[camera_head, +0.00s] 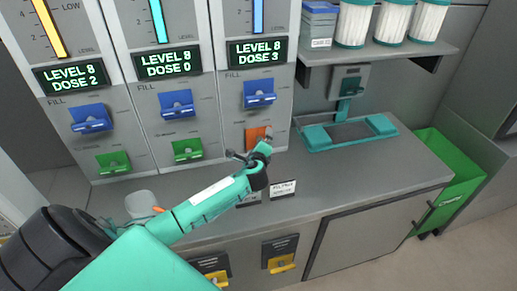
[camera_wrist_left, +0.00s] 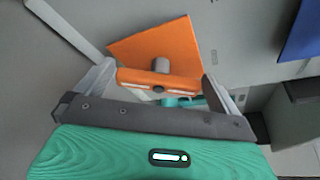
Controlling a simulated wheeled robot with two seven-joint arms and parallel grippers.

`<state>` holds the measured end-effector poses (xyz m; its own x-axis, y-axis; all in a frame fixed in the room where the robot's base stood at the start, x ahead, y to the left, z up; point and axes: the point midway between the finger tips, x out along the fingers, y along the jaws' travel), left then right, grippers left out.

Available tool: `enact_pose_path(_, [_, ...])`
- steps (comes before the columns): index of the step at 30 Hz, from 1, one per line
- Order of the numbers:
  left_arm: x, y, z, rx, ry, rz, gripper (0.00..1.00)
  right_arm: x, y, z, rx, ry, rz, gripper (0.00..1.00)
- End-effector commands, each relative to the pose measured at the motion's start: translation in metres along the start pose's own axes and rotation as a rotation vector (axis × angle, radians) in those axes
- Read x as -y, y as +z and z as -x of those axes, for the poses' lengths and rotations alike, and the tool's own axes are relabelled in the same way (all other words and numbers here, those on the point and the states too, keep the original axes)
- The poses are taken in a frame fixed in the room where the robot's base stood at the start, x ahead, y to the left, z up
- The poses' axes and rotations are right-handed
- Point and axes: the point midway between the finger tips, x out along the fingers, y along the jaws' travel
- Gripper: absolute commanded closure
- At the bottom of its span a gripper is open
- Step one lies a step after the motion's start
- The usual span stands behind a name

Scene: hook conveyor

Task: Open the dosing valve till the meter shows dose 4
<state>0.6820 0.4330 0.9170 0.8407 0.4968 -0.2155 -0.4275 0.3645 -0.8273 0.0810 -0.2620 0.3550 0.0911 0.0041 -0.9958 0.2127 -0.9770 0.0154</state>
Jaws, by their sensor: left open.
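The orange dosing valve (camera_head: 257,133) is low on the right-hand dispenser column, partly hidden behind my left gripper (camera_head: 250,155). The meter (camera_head: 257,50) above it reads LEVEL 8, DOSE 3. In the left wrist view the orange plate (camera_wrist_left: 155,42) fills the upper middle, with a grey stem and an orange lever bar (camera_wrist_left: 158,82). My left gripper (camera_wrist_left: 158,75) is open, one finger on each side of the lever bar. I cannot tell whether the fingers touch it. My right gripper is not in view.
Two other columns have green valves (camera_head: 113,162) (camera_head: 188,150) and meters reading DOSE 2 (camera_head: 78,80) and DOSE 0 (camera_head: 168,66). Blue fill levers (camera_head: 258,94) sit above the valves. A teal-framed tray (camera_head: 345,132) and shelf (camera_head: 395,50) stand right. A green bin (camera_head: 450,170) is beyond.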

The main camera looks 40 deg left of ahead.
Motion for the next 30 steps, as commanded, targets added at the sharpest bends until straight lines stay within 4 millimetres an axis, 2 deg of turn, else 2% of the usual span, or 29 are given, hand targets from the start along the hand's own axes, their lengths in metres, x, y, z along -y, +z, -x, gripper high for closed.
enact_pose_path(5, [-0.002, -0.001, 0.017, -0.001, 0.000, -0.001, 0.00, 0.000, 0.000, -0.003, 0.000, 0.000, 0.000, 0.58])
enact_pose_path(21, [-0.002, -0.001, 0.119, -0.002, 0.001, 0.002, 0.00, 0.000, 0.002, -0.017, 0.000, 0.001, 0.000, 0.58])
enact_pose_path(25, [-0.001, -0.001, 0.131, -0.001, 0.000, 0.001, 0.00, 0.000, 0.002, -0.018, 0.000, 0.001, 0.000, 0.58])
enact_pose_path(30, [-0.001, 0.000, 0.137, 0.000, 0.001, 0.000, 0.00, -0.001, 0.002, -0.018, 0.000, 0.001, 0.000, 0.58])
